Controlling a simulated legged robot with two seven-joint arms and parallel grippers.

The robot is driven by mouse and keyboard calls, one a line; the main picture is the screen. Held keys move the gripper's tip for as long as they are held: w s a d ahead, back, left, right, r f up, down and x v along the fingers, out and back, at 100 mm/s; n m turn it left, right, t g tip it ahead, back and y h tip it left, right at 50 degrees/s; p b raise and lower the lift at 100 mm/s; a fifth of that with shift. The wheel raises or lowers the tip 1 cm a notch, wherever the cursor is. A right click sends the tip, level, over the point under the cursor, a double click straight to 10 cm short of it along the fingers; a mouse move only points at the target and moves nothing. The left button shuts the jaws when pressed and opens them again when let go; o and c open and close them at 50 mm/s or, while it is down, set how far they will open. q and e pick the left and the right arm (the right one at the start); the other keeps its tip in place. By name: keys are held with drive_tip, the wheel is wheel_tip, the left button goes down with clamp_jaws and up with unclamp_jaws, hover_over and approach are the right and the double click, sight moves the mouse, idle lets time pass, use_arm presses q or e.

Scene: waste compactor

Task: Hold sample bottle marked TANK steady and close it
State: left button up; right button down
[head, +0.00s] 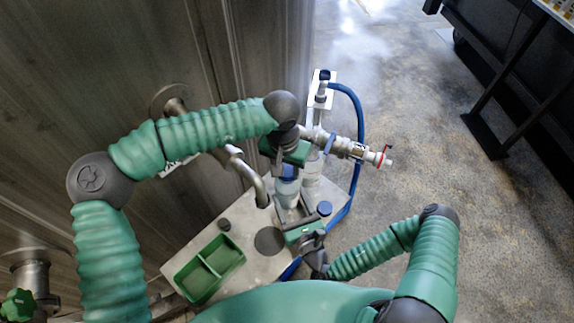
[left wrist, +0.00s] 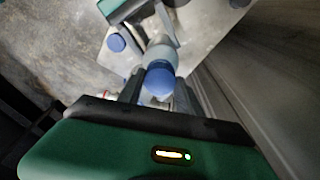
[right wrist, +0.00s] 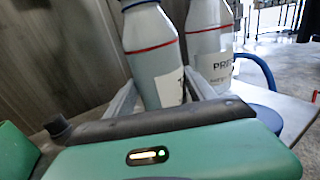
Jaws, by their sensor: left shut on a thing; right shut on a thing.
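The bottle (head: 287,191) stands on the steel shelf below my left gripper (head: 288,165). In the right wrist view it is a whitish bottle (right wrist: 150,50) with a red ring and a label, of which only an edge shows, so the marking cannot be read. My right gripper (right wrist: 160,97) is shut on its body, one finger on each side. In the left wrist view my left gripper (left wrist: 157,93) is shut on a blue cap (left wrist: 158,79) in line with the bottle top. Whether the cap is fully seated cannot be told.
Another blue cap (head: 324,208) lies on the shelf (head: 218,215). A green divided tray (head: 209,268) is at left. A valve pipe with a red handle (head: 384,154) and a blue hose (head: 357,130) are behind.

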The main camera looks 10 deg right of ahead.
use_arm(q)
drive_tip(key=shift+f, duration=0.15)
drive_tip(key=o, duration=1.3)
drive_tip(key=shift+c, duration=0.2)
drive_tip(key=shift+r, duration=2.25)
drive_tip(key=shift+c, duration=0.3)
